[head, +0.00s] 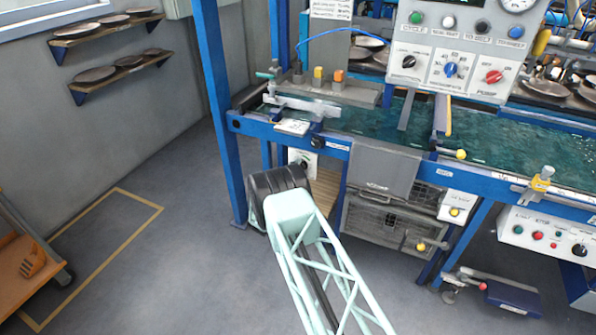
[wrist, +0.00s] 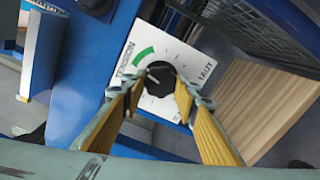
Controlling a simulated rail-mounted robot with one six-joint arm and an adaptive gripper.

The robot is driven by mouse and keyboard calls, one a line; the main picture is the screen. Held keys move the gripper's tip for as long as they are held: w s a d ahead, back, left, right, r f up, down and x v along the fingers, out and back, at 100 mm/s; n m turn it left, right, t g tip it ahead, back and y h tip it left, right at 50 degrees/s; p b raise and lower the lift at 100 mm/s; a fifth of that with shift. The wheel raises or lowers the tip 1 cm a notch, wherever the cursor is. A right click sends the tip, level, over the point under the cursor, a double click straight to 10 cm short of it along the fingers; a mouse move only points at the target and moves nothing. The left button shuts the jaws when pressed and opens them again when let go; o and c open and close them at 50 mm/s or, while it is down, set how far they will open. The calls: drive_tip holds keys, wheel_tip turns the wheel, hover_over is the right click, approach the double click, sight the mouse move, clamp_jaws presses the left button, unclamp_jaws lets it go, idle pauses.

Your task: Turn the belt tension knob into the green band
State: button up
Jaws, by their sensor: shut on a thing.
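The belt tension knob (wrist: 161,75) is a round black knob on a white dial plate (wrist: 196,60) marked TENSION and TAUT. The green band (wrist: 143,56) is a short arc at the knob's upper left in the wrist view. My gripper (wrist: 160,88) has its two yellow-padded fingers on either side of the knob and is shut on it. A pale pointer line on the knob points to the left, near the lower end of the green band; I cannot tell whether it lies inside. In the head view the dial plate (head: 311,158) shows just beyond my arm, which hides my fingers.
A blue frame post (wrist: 90,55) stands left of the dial in the wrist view. A slatted wooden panel (wrist: 270,95) and a dark mesh crate (wrist: 245,25) are to the right. The belt (head: 360,122) runs above. Open floor (head: 170,270) lies to the left.

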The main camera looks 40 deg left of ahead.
drive_tip(key=shift+r+m, duration=0.1)
drive_tip(key=shift+m, duration=1.1)
drive_tip(key=o, duration=0.8)
drive_tip(key=shift+o, duration=0.2)
drive_tip(key=shift+s, duration=0.15)
drive_tip(key=v, duration=1.1)
drive_tip(key=shift+s, duration=0.35)
drive_tip(key=shift+d+m, duration=0.15)
drive_tip(key=shift+m, duration=0.15)
